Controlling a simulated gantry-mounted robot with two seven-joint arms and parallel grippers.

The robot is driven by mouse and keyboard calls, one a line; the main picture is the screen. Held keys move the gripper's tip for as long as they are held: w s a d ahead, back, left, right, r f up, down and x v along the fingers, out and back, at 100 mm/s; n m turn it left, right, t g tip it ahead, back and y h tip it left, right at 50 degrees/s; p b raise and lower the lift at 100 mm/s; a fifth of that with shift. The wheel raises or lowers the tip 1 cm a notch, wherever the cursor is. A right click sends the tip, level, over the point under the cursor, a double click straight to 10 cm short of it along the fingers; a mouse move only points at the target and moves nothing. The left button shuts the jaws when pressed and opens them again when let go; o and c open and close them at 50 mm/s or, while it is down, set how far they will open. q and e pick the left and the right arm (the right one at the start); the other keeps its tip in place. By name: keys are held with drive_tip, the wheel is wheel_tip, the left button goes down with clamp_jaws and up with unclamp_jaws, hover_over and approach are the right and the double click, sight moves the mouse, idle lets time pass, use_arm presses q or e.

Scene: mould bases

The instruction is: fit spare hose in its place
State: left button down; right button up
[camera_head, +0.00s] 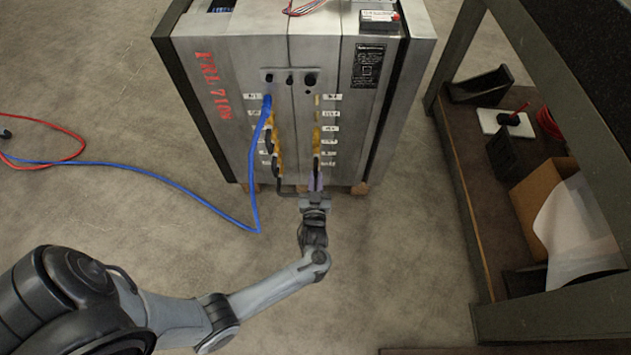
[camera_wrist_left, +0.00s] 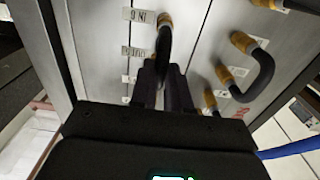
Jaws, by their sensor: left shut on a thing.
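My left gripper (camera_head: 316,187) is at the lower front of the grey mould base (camera_head: 228,105), below its right column of ports. It is shut on a short black hose, which shows in the left wrist view (camera_wrist_left: 166,45) between the fingers (camera_wrist_left: 165,90). The hose's upper end has a brass collar (camera_wrist_left: 165,19) at the mould face, beside a white label. Whether this collar is fully seated cannot be told. The hose's other end is hidden by the gripper. Brass fittings (camera_head: 317,101) stand above it in the right column. My right gripper is not in view.
A curved black hose (camera_wrist_left: 265,70) joins two brass fittings nearby. A blue hose (camera_head: 258,150) runs from the left column onto the floor, near a red hose (camera_head: 65,130). A bench (camera_head: 470,215) with a cardboard box (camera_head: 535,195) stands right. The floor between is clear.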

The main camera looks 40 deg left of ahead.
use_arm(q)
drive_tip(key=shift+w+a, duration=0.1)
drive_tip(key=c, duration=1)
unclamp_jaws()
drive_tip(key=shift+w, duration=0.1)
drive_tip(key=o, duration=0.4)
drive_tip(key=shift+p+v, duration=0.85)
drive_tip(key=shift+v, duration=1.4)
drive_tip(key=shift+p+v, duration=0.3)
drive_tip(key=shift+v, duration=1.05)
